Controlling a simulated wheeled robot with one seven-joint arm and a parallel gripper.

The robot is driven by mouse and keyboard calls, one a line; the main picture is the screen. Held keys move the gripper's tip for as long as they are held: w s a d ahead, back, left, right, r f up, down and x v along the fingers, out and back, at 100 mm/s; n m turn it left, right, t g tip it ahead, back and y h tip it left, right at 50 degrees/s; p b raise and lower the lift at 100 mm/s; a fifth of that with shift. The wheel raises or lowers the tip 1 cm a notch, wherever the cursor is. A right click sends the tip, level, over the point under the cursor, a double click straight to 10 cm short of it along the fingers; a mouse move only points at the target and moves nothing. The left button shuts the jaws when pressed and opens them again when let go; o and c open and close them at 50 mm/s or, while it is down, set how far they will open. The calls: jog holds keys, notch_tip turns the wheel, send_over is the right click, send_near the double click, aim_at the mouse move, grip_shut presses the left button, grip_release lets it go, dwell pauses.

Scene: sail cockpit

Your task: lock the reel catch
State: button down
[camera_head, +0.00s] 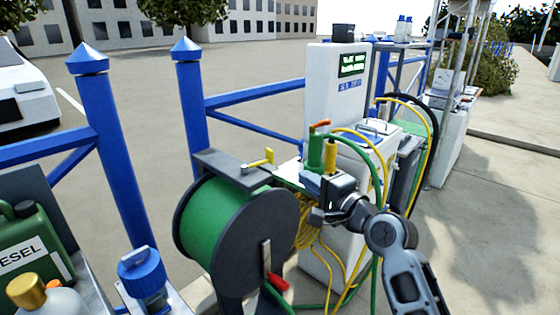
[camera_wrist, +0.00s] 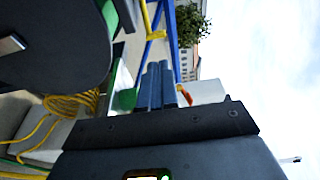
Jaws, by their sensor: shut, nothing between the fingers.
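The hose reel (camera_head: 285,225) has dark flanges and a green drum. A yellow lever (camera_head: 259,159), apparently the reel catch, sits on the dark bracket at its top; it also shows in the wrist view (camera_wrist: 155,35), beyond my fingertips. My gripper (camera_head: 313,183) is right of the lever and apart from it, beside the green and yellow fittings on the white pedestal. In the wrist view my gripper's fingers (camera_wrist: 158,66) are together, with nothing visible between them. The dark reel flange (camera_wrist: 55,40) fills the upper left there. The catch's mechanism is too small to make out.
A red-gripped crank (camera_head: 277,282) hangs at the reel's front. Coiled yellow cable (camera_head: 309,232) and green hoses hang close by my gripper. The white pedestal (camera_head: 333,92) stands behind. Blue railing posts (camera_head: 190,100) stand behind the reel. A green diesel can (camera_head: 30,250) is at left.

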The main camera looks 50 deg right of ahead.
aim_at(273, 155)
jog(key=w, duration=0.4)
jog(key=w+d, duration=0.1)
jog(key=w, duration=0.2)
jog(key=w+d, duration=0.1)
jog(key=w, duration=0.3)
jog(key=shift+w+d, duration=0.15)
jog(key=shift+w, duration=0.15)
jog(key=shift+w+d, duration=0.65)
jog(key=shift+w, duration=0.25)
jog(key=shift+s, duration=0.1)
